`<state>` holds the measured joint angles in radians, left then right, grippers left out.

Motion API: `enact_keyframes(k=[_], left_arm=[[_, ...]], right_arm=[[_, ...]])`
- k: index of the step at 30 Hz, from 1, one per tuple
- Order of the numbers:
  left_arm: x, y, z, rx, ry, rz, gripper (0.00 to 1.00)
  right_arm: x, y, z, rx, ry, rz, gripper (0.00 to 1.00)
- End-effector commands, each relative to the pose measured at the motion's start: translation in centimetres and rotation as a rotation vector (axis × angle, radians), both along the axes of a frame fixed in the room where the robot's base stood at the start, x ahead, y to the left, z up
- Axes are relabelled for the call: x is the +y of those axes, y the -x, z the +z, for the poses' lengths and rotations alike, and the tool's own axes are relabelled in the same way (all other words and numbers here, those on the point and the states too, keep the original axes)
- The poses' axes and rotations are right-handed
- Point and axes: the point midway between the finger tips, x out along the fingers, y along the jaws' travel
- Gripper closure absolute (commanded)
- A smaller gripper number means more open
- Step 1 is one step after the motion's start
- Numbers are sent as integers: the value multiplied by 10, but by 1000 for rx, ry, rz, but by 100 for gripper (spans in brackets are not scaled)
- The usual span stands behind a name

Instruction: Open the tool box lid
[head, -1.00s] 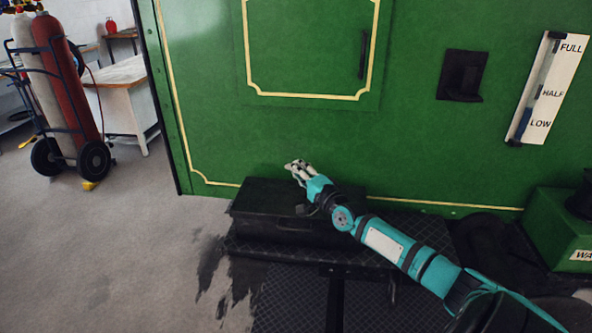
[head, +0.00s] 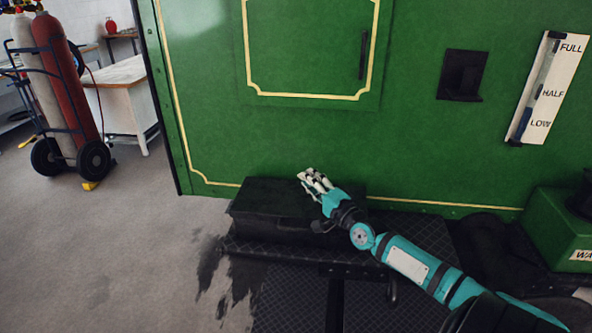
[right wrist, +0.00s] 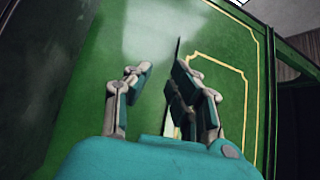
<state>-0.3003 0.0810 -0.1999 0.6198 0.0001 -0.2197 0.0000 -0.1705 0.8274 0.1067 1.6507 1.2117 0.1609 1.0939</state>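The black tool box (head: 262,197) stands on a dark chequered plate against the green wall in the head view. Its lid looks shut, lying flat on the box. My right gripper (head: 310,176) is above the right part of the lid, close to the green wall, and hides some of the box. I cannot tell whether it touches the lid. In the right wrist view the gripper (right wrist: 160,75) has its fingers apart with nothing visibly held between them. A dark surface (right wrist: 30,80) fills the left edge there; I cannot tell what it is. My left gripper is not in view.
The green wall (head: 230,130) with yellow lining rises right behind the box. A green box (head: 545,225) stands at the right. Gas cylinders (head: 65,80) on a trolley and a workbench (head: 120,95) are at the back left. Grey floor is open at left.

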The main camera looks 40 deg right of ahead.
Motion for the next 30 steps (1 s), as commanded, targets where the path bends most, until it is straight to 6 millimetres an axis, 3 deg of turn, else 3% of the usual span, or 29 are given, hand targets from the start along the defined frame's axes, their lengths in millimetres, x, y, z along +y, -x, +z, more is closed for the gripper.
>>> enact_keyframes(k=[3, 10, 22, 24, 27, 29, 30], left_arm=[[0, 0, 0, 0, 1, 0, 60], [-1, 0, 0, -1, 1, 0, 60], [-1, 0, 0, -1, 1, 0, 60], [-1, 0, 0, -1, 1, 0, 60], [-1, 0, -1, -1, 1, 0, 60], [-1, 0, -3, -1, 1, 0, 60], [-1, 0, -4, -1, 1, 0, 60]], right_arm=[[2, 23, -4, 4, 0, 1, 79], [4, 51, -6, 2, 2, 1, 79], [4, 58, -6, -1, 0, 0, 79], [4, 58, -7, 1, 2, -1, 86], [-1, 61, -30, 40, 35, -20, 99], [-7, 66, -62, 100, 89, -44, 100], [-11, 72, -93, 158, 139, -62, 100]])
